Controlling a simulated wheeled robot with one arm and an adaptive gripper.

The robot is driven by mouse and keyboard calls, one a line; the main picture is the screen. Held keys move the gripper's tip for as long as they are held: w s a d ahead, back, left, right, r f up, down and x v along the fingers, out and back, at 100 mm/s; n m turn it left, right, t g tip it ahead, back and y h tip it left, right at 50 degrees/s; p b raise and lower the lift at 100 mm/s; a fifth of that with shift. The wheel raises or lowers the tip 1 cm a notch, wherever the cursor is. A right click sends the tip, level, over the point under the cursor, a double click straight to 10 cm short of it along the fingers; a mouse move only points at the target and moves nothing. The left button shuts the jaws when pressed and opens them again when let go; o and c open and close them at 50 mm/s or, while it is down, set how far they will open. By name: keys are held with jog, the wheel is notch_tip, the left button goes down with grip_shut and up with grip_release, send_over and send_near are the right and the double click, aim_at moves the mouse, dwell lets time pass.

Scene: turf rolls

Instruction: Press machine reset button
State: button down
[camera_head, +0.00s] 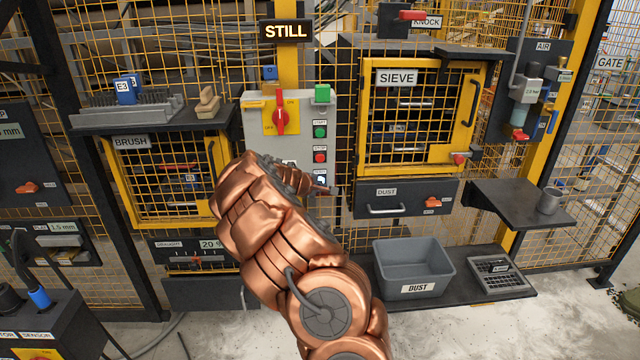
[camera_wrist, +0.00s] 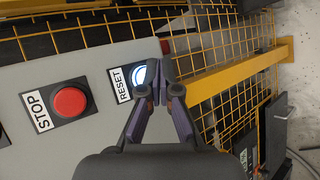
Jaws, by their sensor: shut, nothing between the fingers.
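The grey control panel (camera_head: 264,137) stands in the middle of the head view. Its reset button (camera_wrist: 140,75) is round, with a white-blue lit look, next to a RESET label (camera_wrist: 119,84) in the wrist view. My gripper (camera_wrist: 160,72) is shut and empty, and its fingertips overlap the right edge of the button in that view. I cannot tell whether they touch it. In the head view, the button (camera_head: 320,180) is small below the red stop button (camera_head: 320,157), with my gripper (camera_head: 328,191) close by. The stop button (camera_wrist: 70,102) is left of the reset button in the wrist view.
A green start button (camera_head: 320,132) sits above the stop button, and a red-handled rotary switch (camera_head: 280,118) is at the panel's upper left. A grey DUST bin (camera_head: 414,270) stands below.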

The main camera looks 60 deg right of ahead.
dwell(0.7)
jog(key=shift+w+d+b, duration=0.3)
jog(key=shift+w+b, duration=0.05)
jog(key=shift+w+d, duration=0.25)
jog(key=shift+d, duration=0.1)
dwell(0.8)
jog(key=shift+s+a, duration=0.1)
dwell(0.4)
jog(key=shift+s+a+b, duration=0.45)
jog(key=shift+a+b, duration=0.1)
jog(key=shift+s+a+b, duration=0.4)
jog(key=shift+s+a, duration=0.4)
jog(key=shift+a, duration=0.2)
jog(key=shift+s+a+b, duration=0.4)
jog(key=shift+s+a, duration=0.35)
jog(key=shift+a, duration=0.25)
